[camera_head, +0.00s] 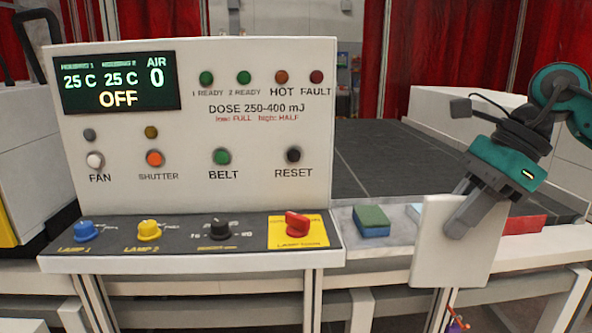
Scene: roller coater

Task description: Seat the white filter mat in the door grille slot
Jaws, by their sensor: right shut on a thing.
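The white filter mat (440,262) is a flat, pale, roughly square panel at the right of the head view. It hangs nearly upright in front of the bench edge, slightly tilted. My right gripper (462,222) comes in from the upper right and is shut on the mat's upper right part. My left gripper is not in view. I cannot make out the door grille slot in this view.
A control panel (130,215) with a display, buttons and knobs fills the left. A green-and-blue block (371,221) and a red object (527,223) lie on the bench behind the mat. A dark conveyor belt (385,160) runs behind. Bench legs stand below.

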